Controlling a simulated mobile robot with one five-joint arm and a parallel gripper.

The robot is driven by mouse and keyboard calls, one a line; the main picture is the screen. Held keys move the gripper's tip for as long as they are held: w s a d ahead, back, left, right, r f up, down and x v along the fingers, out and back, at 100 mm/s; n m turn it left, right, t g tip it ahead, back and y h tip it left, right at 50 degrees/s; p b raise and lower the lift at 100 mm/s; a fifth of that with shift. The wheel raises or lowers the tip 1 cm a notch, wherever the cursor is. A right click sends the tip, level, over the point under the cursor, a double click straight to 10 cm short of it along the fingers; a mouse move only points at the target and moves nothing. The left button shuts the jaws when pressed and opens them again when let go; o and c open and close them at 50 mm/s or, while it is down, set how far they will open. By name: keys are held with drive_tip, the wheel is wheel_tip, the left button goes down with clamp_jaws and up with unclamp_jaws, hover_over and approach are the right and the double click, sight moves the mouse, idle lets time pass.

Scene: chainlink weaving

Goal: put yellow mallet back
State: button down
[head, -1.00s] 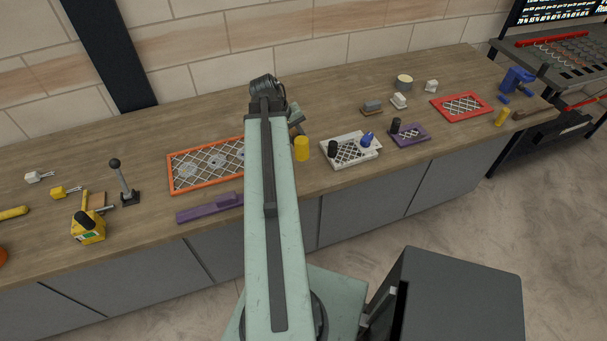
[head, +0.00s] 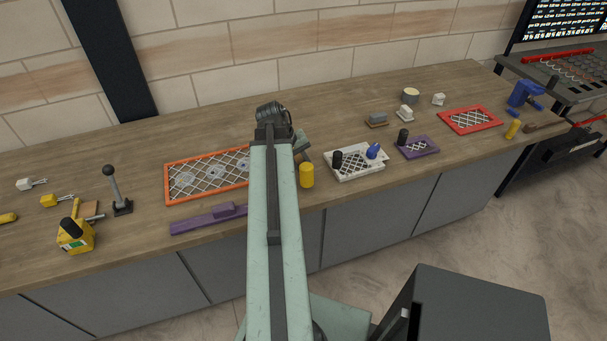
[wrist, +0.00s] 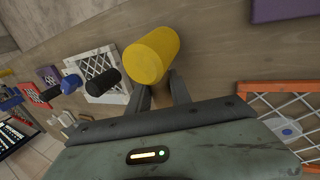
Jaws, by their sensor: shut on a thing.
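The yellow mallet (head: 306,175) shows in the head view as an upright yellow cylinder just right of my arm, between the orange-framed mesh and the white tray. In the wrist view the yellow mallet head (wrist: 152,55) fills the space just beyond my fingertips. My gripper (wrist: 160,95) is shut on its tan handle, of which only a little shows between the dark fingers. In the head view my gripper is mostly hidden by my arm. I cannot tell whether the mallet touches the counter.
An orange-framed mesh (head: 169,187) and a purple bar (head: 195,221) lie left of my arm. A white tray (head: 373,174), a purple tray (head: 431,152) and a red-framed mesh (head: 483,129) lie to the right. A black lever (head: 115,188) stands at left. The back counter is mostly clear.

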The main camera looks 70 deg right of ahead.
drive_tip(key=shift+f+b, duration=0.5)
drive_tip(key=shift+f, duration=0.7)
drive_tip(key=c, duration=1.2)
unclamp_jaws()
drive_tip(key=shift+o, duration=0.2)
drive_tip(key=shift+r, duration=0.15)
drive_tip(key=p+v, duration=0.7)
drive_tip(key=shift+s+a+r+p, duration=0.15)
drive_tip(key=shift+r+p, duration=0.15)
drive_tip(key=shift+r, duration=0.1)
